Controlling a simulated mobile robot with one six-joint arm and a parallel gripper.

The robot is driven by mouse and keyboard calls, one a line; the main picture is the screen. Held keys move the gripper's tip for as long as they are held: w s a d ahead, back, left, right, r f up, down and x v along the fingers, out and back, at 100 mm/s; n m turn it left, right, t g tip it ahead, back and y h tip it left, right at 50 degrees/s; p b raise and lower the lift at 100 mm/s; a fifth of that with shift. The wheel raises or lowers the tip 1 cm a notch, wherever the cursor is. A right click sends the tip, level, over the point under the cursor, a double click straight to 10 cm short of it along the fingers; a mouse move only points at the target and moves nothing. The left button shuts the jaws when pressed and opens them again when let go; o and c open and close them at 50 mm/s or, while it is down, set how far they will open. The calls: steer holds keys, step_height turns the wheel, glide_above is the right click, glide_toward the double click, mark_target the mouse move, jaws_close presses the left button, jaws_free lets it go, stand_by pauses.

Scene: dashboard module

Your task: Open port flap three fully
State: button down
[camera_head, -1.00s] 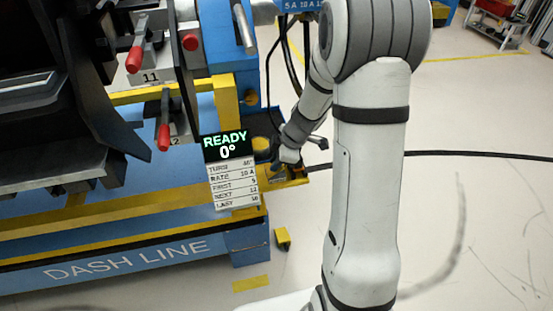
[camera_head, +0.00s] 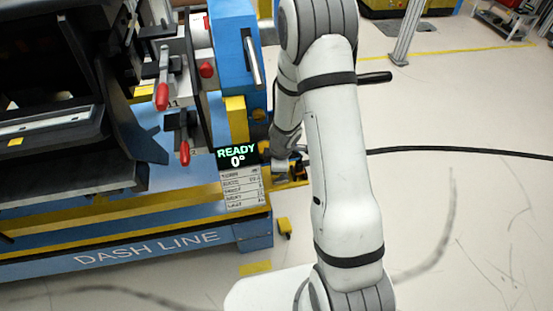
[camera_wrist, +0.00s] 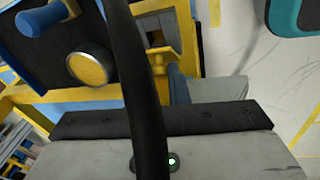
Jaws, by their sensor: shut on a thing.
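My gripper (camera_head: 282,170) reaches down to the low right side of the blue and yellow dashboard rig (camera_head: 255,235), beside a yellow ledge (camera_head: 290,184). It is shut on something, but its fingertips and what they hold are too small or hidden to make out. In the wrist view a yellow fixture with a dark opening (camera_wrist: 155,38) shows beyond a grey block with a black strip. A dark upright bar covers part of that view. No flap marked three can be read, so I cannot tell its angle.
A display (camera_head: 238,158) reads READY 0° above a list. Red-handled levers (camera_head: 162,95) stand at the left. A black cable (camera_head: 440,151) runs right across the floor. The wrist view shows a dark box with a yellow disc (camera_wrist: 88,67) and blue knob. Open floor lies right.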

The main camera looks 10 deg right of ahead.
stand_by(0.3)
steer(key=c, duration=1.4)
jaws_free()
steer(key=p+v, duration=0.6)
steer(key=v, duration=0.2)
steer(key=shift+f, duration=0.1)
